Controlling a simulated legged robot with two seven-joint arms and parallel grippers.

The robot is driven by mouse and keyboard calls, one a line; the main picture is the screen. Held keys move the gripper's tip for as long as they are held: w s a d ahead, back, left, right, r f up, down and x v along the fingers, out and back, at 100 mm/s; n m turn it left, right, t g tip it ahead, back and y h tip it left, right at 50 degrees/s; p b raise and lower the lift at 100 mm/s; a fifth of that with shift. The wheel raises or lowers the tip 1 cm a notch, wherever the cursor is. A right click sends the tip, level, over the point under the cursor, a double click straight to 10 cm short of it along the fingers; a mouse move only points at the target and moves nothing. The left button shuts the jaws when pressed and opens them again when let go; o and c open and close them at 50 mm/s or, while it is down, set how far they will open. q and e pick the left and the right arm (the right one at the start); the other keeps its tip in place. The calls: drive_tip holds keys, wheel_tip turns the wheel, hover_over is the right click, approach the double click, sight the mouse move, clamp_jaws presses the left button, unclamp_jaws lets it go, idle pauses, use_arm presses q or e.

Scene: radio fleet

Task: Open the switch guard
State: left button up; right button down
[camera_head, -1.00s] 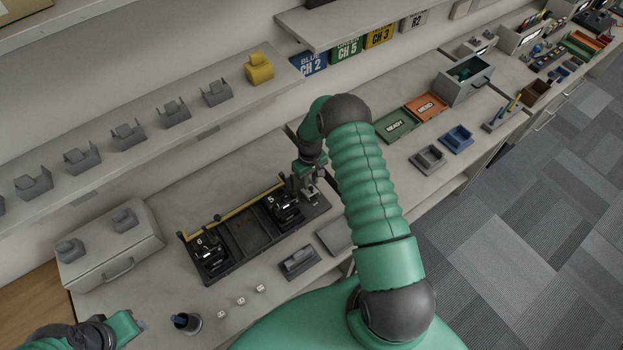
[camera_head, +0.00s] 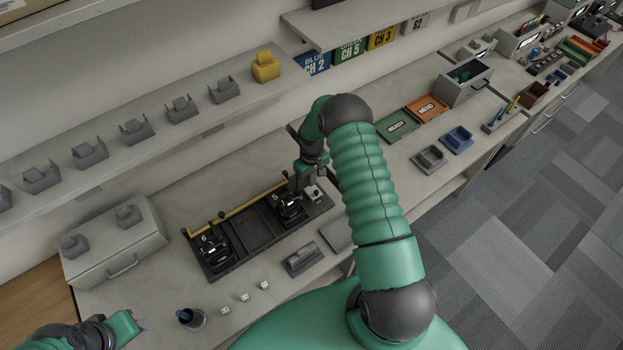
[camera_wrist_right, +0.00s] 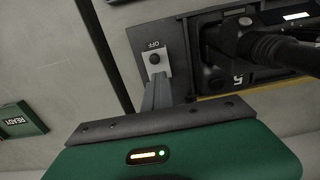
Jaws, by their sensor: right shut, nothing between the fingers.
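A small light switch plate (camera_wrist_right: 155,62) with a dark round knob and an OFF label shows in the right wrist view. It also shows in the head view (camera_head: 313,193), at the right end of the black charging rack (camera_head: 232,270). I cannot make out a separate guard cover or its position. My right gripper (camera_head: 306,183) is shut and empty, low over the rack's right end. In the wrist view its grey fingers (camera_wrist_right: 158,90) reach to the plate's near edge; contact is unclear. My left gripper (camera_head: 141,324) is at the lower left, away from the rack; its opening is unclear.
A black radio (camera_head: 287,207) marked 5 sits just left of the plate, and radio 6 (camera_head: 212,252) at the rack's left end. A yellow bar (camera_head: 245,207) runs along the rack's back. The READY tray (camera_head: 397,126) lies to the right. A shelf (camera_head: 150,155) overhangs behind.

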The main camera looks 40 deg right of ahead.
use_arm(q)
drive_tip(key=shift+d, duration=0.1)
use_arm(e)
drive_tip(key=shift+d, duration=0.15)
drive_tip(key=c, duration=2.2)
unclamp_jaws()
drive_tip(key=shift+d+f, duration=0.1)
drive_tip(key=shift+d, duration=0.1)
drive_tip(key=c, duration=1.7)
unclamp_jaws()
drive_tip(key=o, duration=0.3)
drive_tip(key=shift+w+a, duration=0.1)
drive_tip(key=shift+a, duration=0.05)
